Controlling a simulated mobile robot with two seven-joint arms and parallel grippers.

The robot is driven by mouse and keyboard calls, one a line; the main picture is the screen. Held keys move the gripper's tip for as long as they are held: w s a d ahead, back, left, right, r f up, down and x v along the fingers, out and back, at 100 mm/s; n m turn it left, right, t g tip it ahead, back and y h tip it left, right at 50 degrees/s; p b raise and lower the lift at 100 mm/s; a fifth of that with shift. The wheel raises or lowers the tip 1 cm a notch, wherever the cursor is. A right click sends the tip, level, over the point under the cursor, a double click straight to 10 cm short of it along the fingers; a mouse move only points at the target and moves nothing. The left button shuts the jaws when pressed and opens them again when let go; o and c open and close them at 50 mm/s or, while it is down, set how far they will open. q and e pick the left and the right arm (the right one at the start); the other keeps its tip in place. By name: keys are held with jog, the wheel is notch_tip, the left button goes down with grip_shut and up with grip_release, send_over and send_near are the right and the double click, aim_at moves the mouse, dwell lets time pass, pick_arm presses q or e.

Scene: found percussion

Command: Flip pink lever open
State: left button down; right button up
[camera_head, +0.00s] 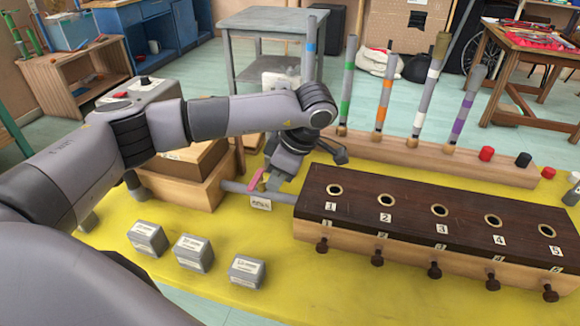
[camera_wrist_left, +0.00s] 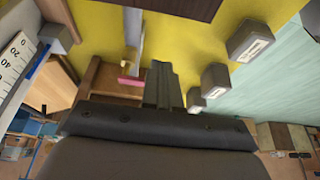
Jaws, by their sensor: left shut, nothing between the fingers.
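The small pink lever (camera_head: 256,178) sits on the grey pipe (camera_head: 236,187) between the wooden box at the left and the dark-topped wooden box. It also shows in the left wrist view (camera_wrist_left: 130,82), just left of my fingers. My left gripper (camera_head: 275,182) points down right beside the lever. Its fingers (camera_wrist_left: 162,68) are shut with nothing between them. I cannot tell whether they touch the lever. A white label (camera_head: 261,204) is on the pipe below the lever. My right gripper is not in view.
The long dark-topped box (camera_head: 465,218) with numbered holes and front knobs stands at the right. Several small grey blocks (camera_head: 194,252) lie in front on the yellow mat (camera_head: 330,292). Behind is a wooden rack (camera_head: 400,152) of upright banded tubes.

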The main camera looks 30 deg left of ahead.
aim_at(256, 184)
pick_arm(q)
jog(key=shift+s+a, duration=0.15)
jog(key=shift+a, duration=0.45)
jog(key=shift+s+a, duration=0.15)
jog(key=shift+a, duration=0.4)
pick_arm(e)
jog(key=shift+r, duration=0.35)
pick_arm(q)
jog(key=shift+s+a+m, duration=0.1)
jog(key=shift+a+m, duration=0.05)
jog(key=shift+m, duration=0.35)
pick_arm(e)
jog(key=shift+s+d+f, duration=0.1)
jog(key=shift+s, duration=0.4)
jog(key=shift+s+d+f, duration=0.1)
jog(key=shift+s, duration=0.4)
